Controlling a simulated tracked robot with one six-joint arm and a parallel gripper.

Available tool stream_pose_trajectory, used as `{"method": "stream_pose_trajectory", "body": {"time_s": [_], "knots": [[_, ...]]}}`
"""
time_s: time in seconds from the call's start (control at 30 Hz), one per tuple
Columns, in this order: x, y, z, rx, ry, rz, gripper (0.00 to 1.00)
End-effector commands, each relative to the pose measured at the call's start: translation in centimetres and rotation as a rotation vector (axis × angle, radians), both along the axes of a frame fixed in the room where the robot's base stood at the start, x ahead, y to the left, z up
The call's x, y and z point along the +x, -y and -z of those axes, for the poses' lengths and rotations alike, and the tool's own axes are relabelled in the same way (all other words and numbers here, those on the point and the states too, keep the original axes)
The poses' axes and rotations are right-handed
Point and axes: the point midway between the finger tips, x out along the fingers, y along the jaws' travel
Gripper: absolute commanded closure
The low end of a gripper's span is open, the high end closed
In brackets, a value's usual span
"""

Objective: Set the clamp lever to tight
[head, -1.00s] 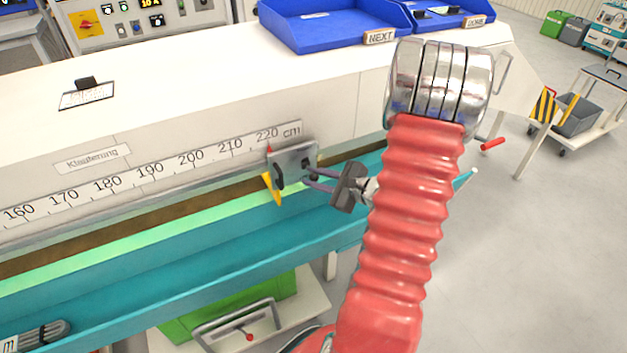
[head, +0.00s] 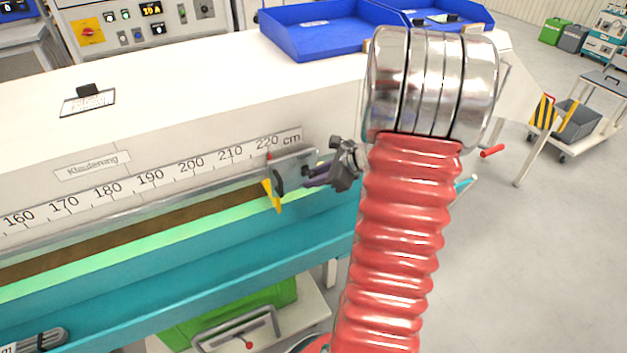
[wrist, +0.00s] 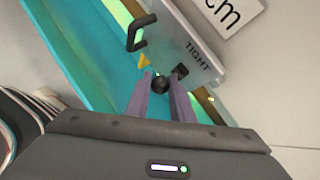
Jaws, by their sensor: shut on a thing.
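The metal clamp block (head: 293,163) sits on the rail at the right end of the scale, near the 220 mark, with a yellow pointer (head: 271,194) below it. In the wrist view its plate (wrist: 183,38) carries a dark curved handle (wrist: 136,34) and the word TIGHT (wrist: 197,55). The clamp lever's round black knob (wrist: 160,85) lies between my finger ends, close to the TIGHT side. My gripper (wrist: 163,92) is shut on the lever; in the head view it reaches the block from the right (head: 309,179). The rest of the lever is hidden.
The teal trough (head: 150,285) runs along the front below the scale (head: 150,180). Blue trays (head: 320,38) stand on the white top at the back. A cart with a grey bin (head: 577,122) stands at the far right, with open floor before it.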

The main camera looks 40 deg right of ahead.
Motion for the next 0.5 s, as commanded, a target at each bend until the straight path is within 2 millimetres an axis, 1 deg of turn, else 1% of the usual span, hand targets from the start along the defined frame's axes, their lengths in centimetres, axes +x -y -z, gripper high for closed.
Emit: {"method": "stream_pose_trajectory", "body": {"time_s": [0.1,0.5], "knots": [[0.25,0.05,-0.29,0.006,-0.021,0.000,1.00],[0.30,0.12,-0.43,0.013,-0.045,0.002,1.00]]}}
